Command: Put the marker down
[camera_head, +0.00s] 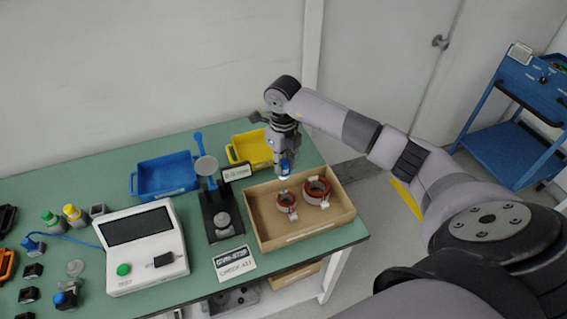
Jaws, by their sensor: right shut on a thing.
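My right gripper (285,158) reaches in from the right and points down over the back of the cardboard tray (340,228) on the green table. It is shut on a small blue and white thing, which looks like the marker (285,170). The marker is partly hidden by the fingers, and I cannot tell whether its lower end touches anything. Two copper-wound stators, a smaller one (286,201) and a larger one (317,190), sit in the tray just below and to the right of the gripper. My left gripper is not in view.
A yellow bin (238,154) and a blue bin (164,178) stand at the back. A scale-like stand (217,215), a printed card (234,263) and a white tester (145,250) lie left of the tray. A blue cart (510,150) stands at the right.

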